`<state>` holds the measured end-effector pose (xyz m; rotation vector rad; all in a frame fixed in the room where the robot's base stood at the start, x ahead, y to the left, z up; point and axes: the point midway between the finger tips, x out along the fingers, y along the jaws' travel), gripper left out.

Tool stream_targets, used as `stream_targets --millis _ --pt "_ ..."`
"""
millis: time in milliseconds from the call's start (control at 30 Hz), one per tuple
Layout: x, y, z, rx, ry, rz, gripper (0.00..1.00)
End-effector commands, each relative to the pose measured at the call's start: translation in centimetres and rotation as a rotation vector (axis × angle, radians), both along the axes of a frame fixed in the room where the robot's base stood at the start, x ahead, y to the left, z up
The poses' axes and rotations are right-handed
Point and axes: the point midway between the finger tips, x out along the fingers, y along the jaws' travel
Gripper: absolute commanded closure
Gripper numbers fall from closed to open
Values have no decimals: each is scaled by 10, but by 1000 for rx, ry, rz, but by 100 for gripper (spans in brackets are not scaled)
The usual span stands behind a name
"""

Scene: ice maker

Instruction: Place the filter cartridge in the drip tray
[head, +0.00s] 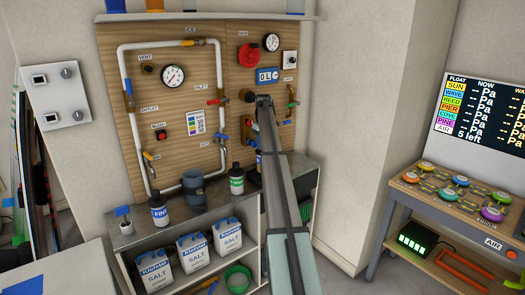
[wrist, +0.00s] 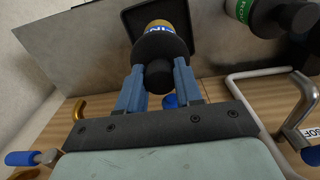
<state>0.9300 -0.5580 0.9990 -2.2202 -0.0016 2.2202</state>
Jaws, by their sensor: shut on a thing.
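My gripper (wrist: 158,72) is shut on the black-capped filter cartridge (wrist: 158,27), with one blue finger on each side of its neck. The cartridge has a blue label with white letters and a yellow end. The black square drip tray (wrist: 200,35) lies behind the cartridge in the wrist view. I cannot tell whether the cartridge touches it. In the head view, the cartridge (head: 258,158) shows only in part beside my arm, with the dark tray (head: 252,178) under it. My arm hides my fingers there.
A green-labelled bottle (head: 236,181) stands left of the tray; it shows at the top right of the wrist view (wrist: 268,12). A blue-labelled bottle (head: 159,211) and a dark jug (head: 193,188) stand farther left on the counter. The panel with white pipes (head: 128,150) and levers rises behind.

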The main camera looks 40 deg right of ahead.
Motion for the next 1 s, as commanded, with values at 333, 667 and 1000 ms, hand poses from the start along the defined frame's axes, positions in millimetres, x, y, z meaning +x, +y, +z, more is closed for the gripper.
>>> stream_targets --millis 333,667,1000 --pt "4 0 -35 0 0 0 100" --pt "4 0 -38 0 0 0 100" --pt "4 0 -38 0 0 0 40"
